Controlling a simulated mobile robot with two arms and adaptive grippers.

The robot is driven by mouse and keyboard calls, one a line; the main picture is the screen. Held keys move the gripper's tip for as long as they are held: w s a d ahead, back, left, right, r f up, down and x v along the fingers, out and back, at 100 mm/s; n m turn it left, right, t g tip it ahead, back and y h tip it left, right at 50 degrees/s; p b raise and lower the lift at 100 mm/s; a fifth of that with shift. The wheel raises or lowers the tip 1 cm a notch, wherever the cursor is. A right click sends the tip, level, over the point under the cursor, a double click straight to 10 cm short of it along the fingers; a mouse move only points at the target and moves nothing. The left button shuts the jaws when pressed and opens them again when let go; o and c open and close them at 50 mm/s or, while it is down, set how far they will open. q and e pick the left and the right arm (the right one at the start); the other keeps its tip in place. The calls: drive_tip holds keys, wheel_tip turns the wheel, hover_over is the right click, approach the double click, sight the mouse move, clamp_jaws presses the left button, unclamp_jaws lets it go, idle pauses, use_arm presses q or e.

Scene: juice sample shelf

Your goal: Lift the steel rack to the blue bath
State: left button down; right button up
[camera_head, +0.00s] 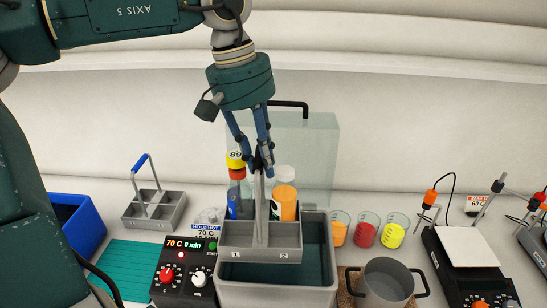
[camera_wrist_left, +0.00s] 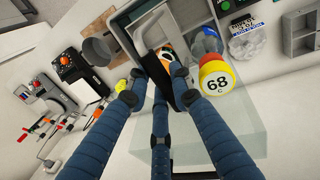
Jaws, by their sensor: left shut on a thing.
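My left gripper (camera_head: 262,160) points down and is shut on the upright handle of a grey steel rack (camera_head: 260,254) with front cells marked 1 and 2. The fingers also fill the left wrist view (camera_wrist_left: 162,98). The rack holds a bottle with a yellow cap marked 68 (camera_head: 236,160) and an orange bottle with a white cap (camera_head: 285,200). It appears held over the open grey bath (camera_head: 275,295), whose inside is dark teal; its exact height is hard to tell. A clear lid (camera_head: 315,150) stands raised behind. My right gripper is not in view.
A second grey rack with a blue handle (camera_head: 155,208) stands left, near a blue crate (camera_head: 82,225) and a teal mat (camera_head: 130,270). A control box (camera_head: 185,275) reads 70 C. Right are three beakers (camera_head: 367,232), a grey pot (camera_head: 386,282) and a hotplate (camera_head: 470,260).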

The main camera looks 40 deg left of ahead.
use_arm(q)
drive_tip(key=s+a, duration=0.4)
drive_tip(key=a, duration=0.3)
idle(0.6)
drive_tip(key=shift+s+r, duration=0.1)
drive_tip(key=s+a+b, duration=0.5)
drive_tip(key=s+a, duration=0.1)
drive_tip(key=a, duration=0.4)
idle(0.9)
drive_tip(key=shift+s+b, duration=0.1)
drive_tip(key=shift+b, duration=0.25)
